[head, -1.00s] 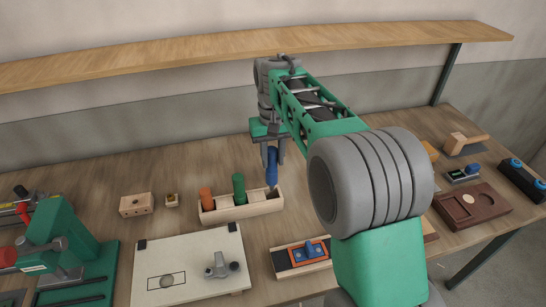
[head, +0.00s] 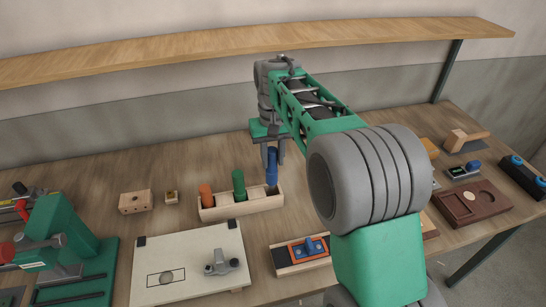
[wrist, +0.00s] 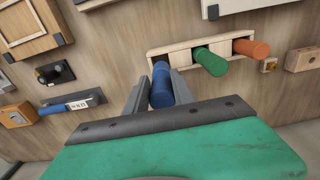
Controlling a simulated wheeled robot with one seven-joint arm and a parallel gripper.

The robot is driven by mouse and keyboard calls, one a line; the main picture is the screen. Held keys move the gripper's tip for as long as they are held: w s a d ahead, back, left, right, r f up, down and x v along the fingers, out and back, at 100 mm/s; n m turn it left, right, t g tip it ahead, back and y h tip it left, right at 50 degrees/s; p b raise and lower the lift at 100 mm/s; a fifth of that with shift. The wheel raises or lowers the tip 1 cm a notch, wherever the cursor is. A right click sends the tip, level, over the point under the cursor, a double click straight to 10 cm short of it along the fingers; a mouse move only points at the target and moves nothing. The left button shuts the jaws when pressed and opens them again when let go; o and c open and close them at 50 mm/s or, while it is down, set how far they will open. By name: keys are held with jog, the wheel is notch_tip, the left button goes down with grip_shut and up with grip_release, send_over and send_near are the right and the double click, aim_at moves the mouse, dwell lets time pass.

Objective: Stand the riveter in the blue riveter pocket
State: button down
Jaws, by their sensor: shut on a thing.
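The blue riveter (head: 271,168) is upright at the right end of the wooden pocket box (head: 241,211). It also shows in the wrist view (wrist: 161,88). My gripper (wrist: 157,92) is shut on it from above. Its lower end is at the box's end pocket, and the box wall hides how deep it sits. A green-handled tool (head: 239,186) and an orange-handled tool (head: 206,196) stand in the box to the left. The pocket colours are not clear.
A pale board with a grey fitting (head: 221,263) lies in front of the box. Small wooden blocks (head: 135,202) stand to the left. A tray with an orange-and-blue piece (head: 308,249) is at front right. A shelf (head: 250,45) runs above the bench.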

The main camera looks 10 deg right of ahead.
aim_at(273, 173)
jog(key=shift+f, duration=0.15)
jog(key=shift+f+b, duration=0.4)
jog(key=shift+f, duration=0.3)
dwell(0.8)
jog(key=shift+f+b, duration=0.4)
jog(key=shift+f, duration=0.35)
dwell(0.5)
jog(key=shift+f+b, duration=0.3)
jog(key=shift+f, duration=0.55)
dwell(0.5)
jog(key=shift+f, duration=0.5)
jog(key=c, duration=1)
grip_release()
